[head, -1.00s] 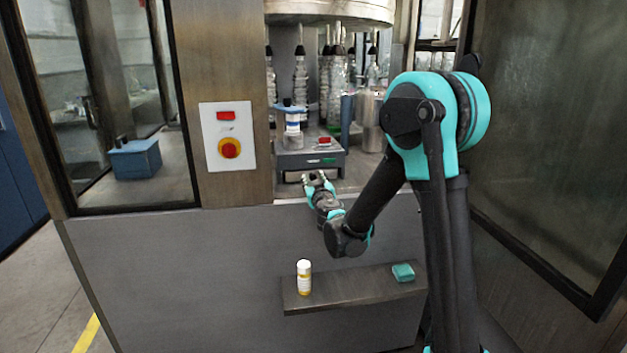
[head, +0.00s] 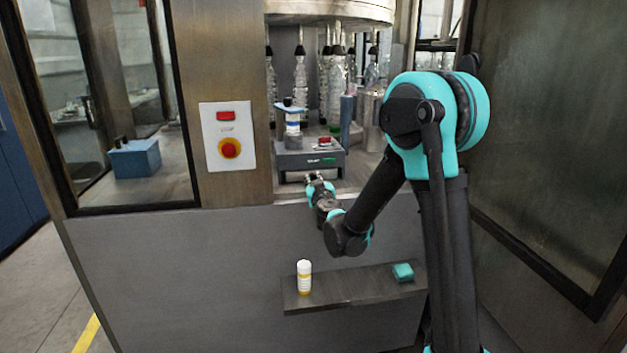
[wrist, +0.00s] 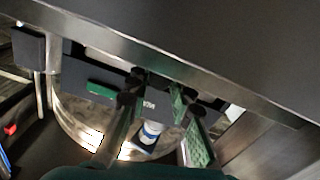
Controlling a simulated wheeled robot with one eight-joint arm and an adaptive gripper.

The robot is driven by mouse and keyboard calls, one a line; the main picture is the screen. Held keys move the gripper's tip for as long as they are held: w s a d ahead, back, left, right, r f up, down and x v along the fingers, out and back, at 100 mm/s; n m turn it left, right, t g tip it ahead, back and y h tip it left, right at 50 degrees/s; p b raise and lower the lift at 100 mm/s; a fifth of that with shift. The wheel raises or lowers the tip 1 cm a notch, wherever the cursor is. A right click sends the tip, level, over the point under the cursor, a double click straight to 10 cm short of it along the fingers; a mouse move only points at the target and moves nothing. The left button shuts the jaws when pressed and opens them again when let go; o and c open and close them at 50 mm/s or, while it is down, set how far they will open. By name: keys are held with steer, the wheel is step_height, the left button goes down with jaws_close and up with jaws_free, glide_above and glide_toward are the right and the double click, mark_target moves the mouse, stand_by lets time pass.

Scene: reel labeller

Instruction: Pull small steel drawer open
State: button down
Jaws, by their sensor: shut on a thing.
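A small dark grey steel drawer unit (head: 296,161) sits on the machine's ledge, with a white marking and a green label on its front. In the wrist view its dark front (wrist: 75,72) shows tilted, with the green label on it. My gripper (head: 315,178) is at the lower edge of this front in the head view. In the wrist view my gripper (wrist: 157,88) has its fingers at the drawer front, shut on what seems to be its handle. The handle is mostly hidden by the fingers. The front looks close to flush with its housing.
A white and blue bottle (head: 292,126) and a red-topped item (head: 324,142) stand on the unit. A lower shelf (head: 345,290) holds a yellow-and-white bottle (head: 304,278) and a teal block (head: 403,272). A red stop button (head: 230,148) is at left. Glass bottles (head: 300,75) hang behind.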

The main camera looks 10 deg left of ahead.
steer(key=v, duration=1.1)
steer(key=shift+s, duration=0.2)
steer(key=c, duration=1.3)
jaws_free()
steer(key=v, duration=1.2)
steer(key=shift+r, duration=0.1)
